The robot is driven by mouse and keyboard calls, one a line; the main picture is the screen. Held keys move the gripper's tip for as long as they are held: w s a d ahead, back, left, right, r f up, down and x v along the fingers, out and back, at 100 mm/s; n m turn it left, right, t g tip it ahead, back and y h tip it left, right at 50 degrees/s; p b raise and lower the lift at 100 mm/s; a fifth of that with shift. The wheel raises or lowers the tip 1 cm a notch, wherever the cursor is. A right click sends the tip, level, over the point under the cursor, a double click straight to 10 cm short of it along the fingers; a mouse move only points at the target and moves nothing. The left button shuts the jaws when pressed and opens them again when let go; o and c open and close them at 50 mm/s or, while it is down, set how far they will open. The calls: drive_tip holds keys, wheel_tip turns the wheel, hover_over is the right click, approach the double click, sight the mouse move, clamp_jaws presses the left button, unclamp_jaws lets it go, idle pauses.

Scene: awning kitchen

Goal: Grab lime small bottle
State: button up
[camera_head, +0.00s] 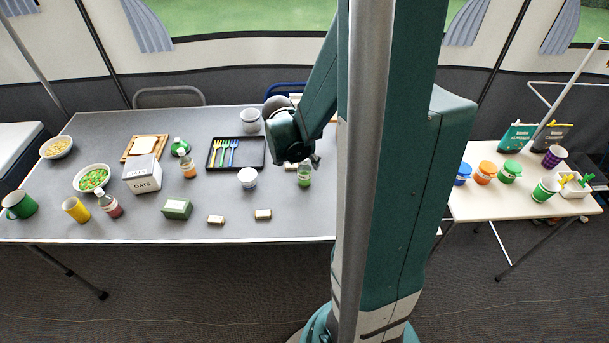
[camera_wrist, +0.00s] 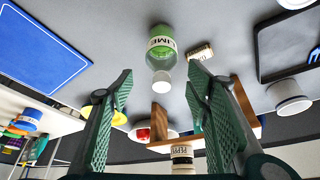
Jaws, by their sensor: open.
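The lime small bottle (camera_head: 304,179) stands on the grey table near its front right, with green contents and a pale cap. In the wrist view the bottle (camera_wrist: 162,45) shows its LIME label, its white cap pointing toward me. My gripper (camera_head: 308,161) is at the bottle's upper end in the head view and partly covers it. In the wrist view my gripper (camera_wrist: 160,76) is open, with the bottle ahead between the fingertip directions. The fingers appear apart from the bottle, and nothing is held between them.
A black cutlery tray (camera_head: 256,164) lies behind. In the wrist view, a blue board (camera_wrist: 42,48) lies left and a pepper jar (camera_wrist: 182,158) shows low down.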

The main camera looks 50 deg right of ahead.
sight(308, 165)
drive_tip(key=shift+d+f, duration=0.3)
drive_tip(key=shift+f, duration=0.35)
drive_tip(key=shift+f, duration=0.1)
drive_tip(key=shift+b+x, duration=1.25)
drive_tip(key=shift+x, duration=1.25)
drive_tip(key=shift+w+d, duration=0.1)
drive_tip(key=shift+w, duration=0.05)
drive_tip(key=shift+c, duration=0.2)
drive_tip(key=c, duration=1)
